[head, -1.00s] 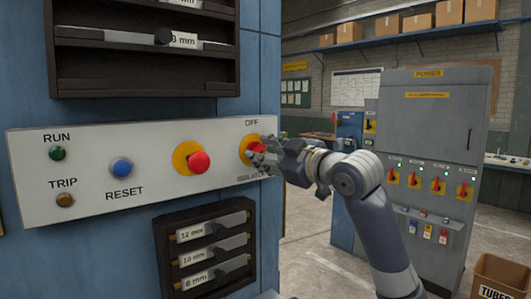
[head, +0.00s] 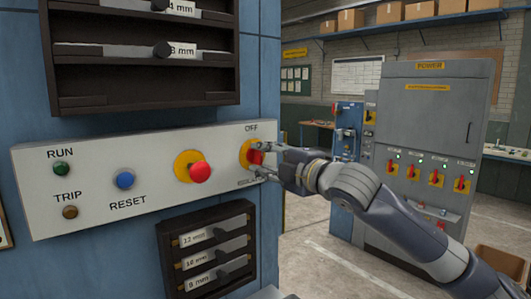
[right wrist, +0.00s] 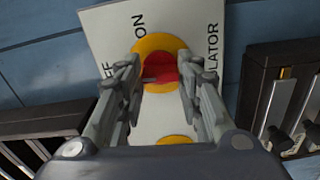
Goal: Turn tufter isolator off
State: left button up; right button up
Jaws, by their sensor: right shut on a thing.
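The isolator is a red knob (head: 254,157) on a round yellow plate (head: 244,151), at the right end of the pale control panel (head: 95,208). "OFF" is printed above it in the head view. My right gripper (head: 263,161) is shut on the red knob, one finger above and one below. In the right wrist view the knob (right wrist: 161,70) sits between the two fingers, with "ON" and part of "OFF" beside the yellow plate (right wrist: 160,41). I cannot tell for certain which way the knob points. My left gripper is not in view.
A red push button (head: 200,172) on yellow, a blue reset button (head: 124,180) and RUN and TRIP lamps share the panel. Dark racks sit above and below (head: 207,250). A grey power cabinet (head: 430,130) stands behind my right arm.

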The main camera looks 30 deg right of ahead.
jog(key=shift+f+n, duration=0.1)
jog(key=shift+n, duration=0.4)
jog(key=shift+f+p, duration=0.1)
jog(key=shift+p, duration=0.2)
jog(key=o, duration=1.1)
jog(key=shift+c, duration=0.2)
jog(key=shift+a, duration=0.1)
jog(key=shift+s, duration=0.15)
